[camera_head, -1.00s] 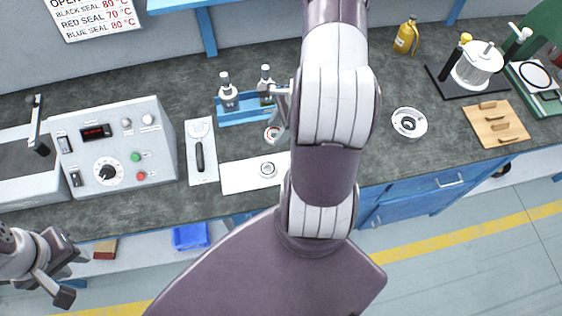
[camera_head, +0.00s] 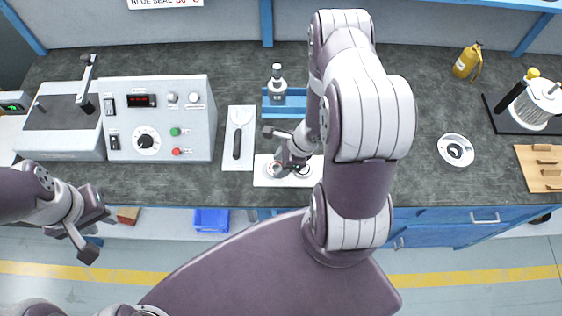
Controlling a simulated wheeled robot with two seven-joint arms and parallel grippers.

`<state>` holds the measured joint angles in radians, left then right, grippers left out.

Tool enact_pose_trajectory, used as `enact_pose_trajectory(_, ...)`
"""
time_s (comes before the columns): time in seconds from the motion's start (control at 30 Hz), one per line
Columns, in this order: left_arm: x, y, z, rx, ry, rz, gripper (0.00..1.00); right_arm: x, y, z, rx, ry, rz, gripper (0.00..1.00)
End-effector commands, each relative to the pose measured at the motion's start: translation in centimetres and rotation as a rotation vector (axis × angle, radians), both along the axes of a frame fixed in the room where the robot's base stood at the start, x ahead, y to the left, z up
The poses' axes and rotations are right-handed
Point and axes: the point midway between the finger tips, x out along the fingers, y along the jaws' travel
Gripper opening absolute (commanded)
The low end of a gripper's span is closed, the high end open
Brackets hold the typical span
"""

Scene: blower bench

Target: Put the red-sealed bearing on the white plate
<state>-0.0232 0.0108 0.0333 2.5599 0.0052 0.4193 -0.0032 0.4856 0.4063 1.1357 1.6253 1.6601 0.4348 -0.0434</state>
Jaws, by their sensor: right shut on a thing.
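The white plate (camera_head: 262,179) lies near the front edge of the bench. My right gripper (camera_head: 282,163) is low over the plate's middle, shut on a small ring that looks like the red-sealed bearing (camera_head: 277,171). The fingers partly hide it, and I cannot tell if it touches the plate. A second bearing (camera_head: 302,169) is on the plate to the right, partly hidden by the gripper. My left gripper (camera_head: 86,229) is open and empty, in front of the bench at the left.
A blue rack (camera_head: 272,106) with a bottle-like tool stands behind the plate, partly hidden by my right arm. A white tray with a black-handled tool (camera_head: 238,146) and a control box (camera_head: 190,128) are to the left. A round metal housing (camera_head: 455,150) stands at the right.

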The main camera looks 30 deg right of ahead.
Motion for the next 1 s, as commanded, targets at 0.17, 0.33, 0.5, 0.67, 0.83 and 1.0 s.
enact_pose_trajectory(0.17,0.0,0.0,-0.2,0.0,0.0,0.0,0.33,0.0,0.0,-0.1,0.0,-0.001,0.0,0.0)
enact_pose_trajectory(0.33,0.0,0.0,-0.3,0.0,0.0,0.0,0.33,0.0,0.0,-0.2,0.0,0.0,-0.001,0.73)
enact_pose_trajectory(0.5,0.0,0.0,-0.3,0.0,0.0,0.0,0.33,0.0,0.0,-0.2,0.0,0.0,-0.001,0.76)
enact_pose_trajectory(0.67,0.0,0.0,0.0,0.0,0.0,0.0,0.33,0.0,0.0,0.1,0.0,-0.001,0.0,0.76)
enact_pose_trajectory(0.83,0.0,0.0,0.4,0.0,0.0,0.0,0.33,-0.3,-0.9,2.2,-0.001,-0.003,-0.003,0.76)
enact_pose_trajectory(1.0,0.0,0.0,1.2,0.0,0.0,0.0,0.33,-1.3,-2.5,6.3,-0.002,-0.003,-0.004,0.76)
